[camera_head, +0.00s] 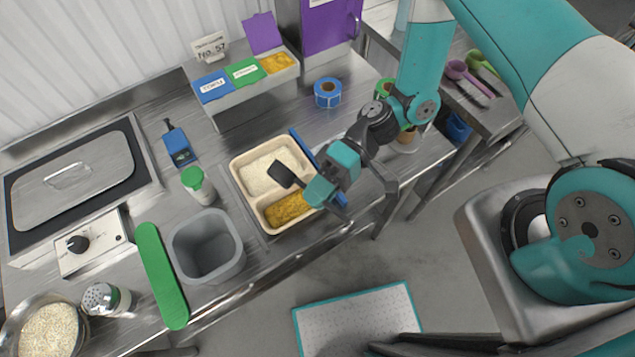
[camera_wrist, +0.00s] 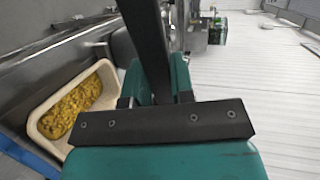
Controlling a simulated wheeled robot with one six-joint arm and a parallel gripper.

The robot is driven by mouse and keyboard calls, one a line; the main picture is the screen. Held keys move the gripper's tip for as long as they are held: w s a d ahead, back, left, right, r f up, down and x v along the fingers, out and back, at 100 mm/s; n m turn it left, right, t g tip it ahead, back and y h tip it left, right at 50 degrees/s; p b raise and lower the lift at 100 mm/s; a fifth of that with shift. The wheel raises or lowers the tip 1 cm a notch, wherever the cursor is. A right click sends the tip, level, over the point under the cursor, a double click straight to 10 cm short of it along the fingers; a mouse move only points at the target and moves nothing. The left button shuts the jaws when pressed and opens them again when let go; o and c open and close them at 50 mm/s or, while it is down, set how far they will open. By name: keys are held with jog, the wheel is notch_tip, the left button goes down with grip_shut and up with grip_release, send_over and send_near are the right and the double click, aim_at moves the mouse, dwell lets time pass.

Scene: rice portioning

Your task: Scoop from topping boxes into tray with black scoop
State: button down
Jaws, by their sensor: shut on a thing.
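The beige tray (camera_head: 237,166) stands on the steel counter, with white rice (camera_head: 262,170) in its far compartment and yellow topping (camera_head: 287,208) in its near one. The tray also shows in the wrist view (camera_wrist: 40,122) with yellow topping (camera_wrist: 75,108) in it. My gripper (camera_head: 322,190) is over the tray's right side, shut on the black scoop (camera_head: 284,175). The scoop's head is over the tray between the rice and the topping; I cannot tell its height or whether it holds anything. The topping boxes stand at the back: blue-lidded (camera_head: 213,87), green-lidded (camera_head: 245,71), and an open one with yellow topping (camera_head: 277,62).
A blue scale-like device (camera_head: 178,145) is at the back left. A purple lid (camera_head: 263,33) stands upright.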

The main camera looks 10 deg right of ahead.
jog(key=r+t+h+p, duration=0.1)
jog(key=h+p, duration=0.1)
jog(key=p, duration=0.1)
jog(key=shift+r+t, duration=0.15)
jog(key=shift+t, duration=0.15)
jog(key=shift+r+t+h+p, duration=0.25)
jog(key=shift+t+h+p, duration=0.3)
jog(key=shift+h, duration=0.25)
jog(key=shift+s+a+f+t+h+b, duration=0.1)
jog(key=shift+a+f+t+h+b, duration=0.1)
jog(key=shift+t+h+b, duration=0.25)
jog(key=t+h, duration=0.1)
jog(key=h, duration=0.1)
jog(key=t+h, duration=0.1)
jog(key=shift+r+h, duration=0.3)
jog(key=shift+h, duration=0.05)
jog(key=shift+d+r+t+h, duration=0.1)
jog(key=shift+d+t+h, duration=0.1)
jog(key=shift+t+h, duration=0.7)
